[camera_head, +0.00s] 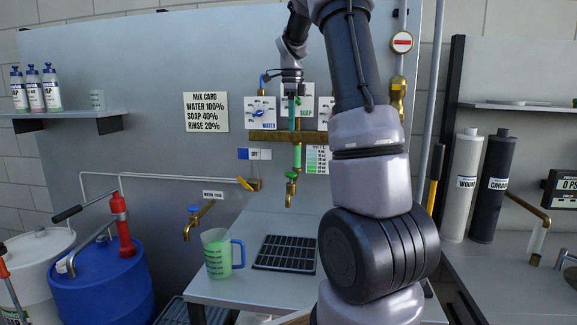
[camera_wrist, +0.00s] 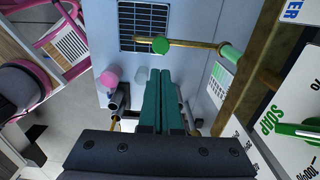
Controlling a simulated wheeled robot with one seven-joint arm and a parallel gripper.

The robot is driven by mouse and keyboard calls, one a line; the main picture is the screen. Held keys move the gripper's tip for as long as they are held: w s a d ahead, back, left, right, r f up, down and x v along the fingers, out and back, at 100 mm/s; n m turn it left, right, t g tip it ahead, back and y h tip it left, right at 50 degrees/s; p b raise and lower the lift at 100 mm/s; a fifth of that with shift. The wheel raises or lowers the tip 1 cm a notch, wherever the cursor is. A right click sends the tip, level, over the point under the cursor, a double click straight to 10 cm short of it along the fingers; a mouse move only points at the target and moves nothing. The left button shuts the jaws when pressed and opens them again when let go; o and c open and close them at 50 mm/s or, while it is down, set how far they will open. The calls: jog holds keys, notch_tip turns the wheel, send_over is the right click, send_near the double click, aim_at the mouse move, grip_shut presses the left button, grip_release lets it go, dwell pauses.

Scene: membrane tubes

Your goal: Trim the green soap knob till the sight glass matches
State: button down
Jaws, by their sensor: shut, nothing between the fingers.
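The SOAP panel (camera_head: 307,104) is on the wall, partly hidden by my gripper and arm. Its green soap knob (camera_wrist: 297,130) shows at the right edge of the wrist view. The sight glass (camera_head: 297,156) is a green upright tube below the brass pipe; its green end (camera_wrist: 230,52) also shows in the wrist view. A colour card (camera_head: 317,159) with green shades hangs beside it. My gripper (camera_head: 291,124), with teal fingers (camera_wrist: 160,98), is shut and empty in front of the SOAP panel's left side, apart from the soap knob in the wrist view.
A brass spout with a green tap knob (camera_head: 292,175) hangs below the sight glass. The blue WATER knob (camera_head: 259,113) is left of the SOAP panel. A mix card (camera_head: 207,112) reads soap 40%. A jug (camera_head: 217,262) of green liquid stands beside a black grate (camera_head: 286,264).

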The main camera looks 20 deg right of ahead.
aim_at(292, 173)
notch_tip(292, 173, down, 14)
jog(key=shift+f, duration=0.1)
dwell(0.5)
jog(key=shift+f, duration=0.9)
jog(key=shift+s+a+f, duration=0.1)
jog(key=shift+s+f, duration=0.05)
dwell(1.4)
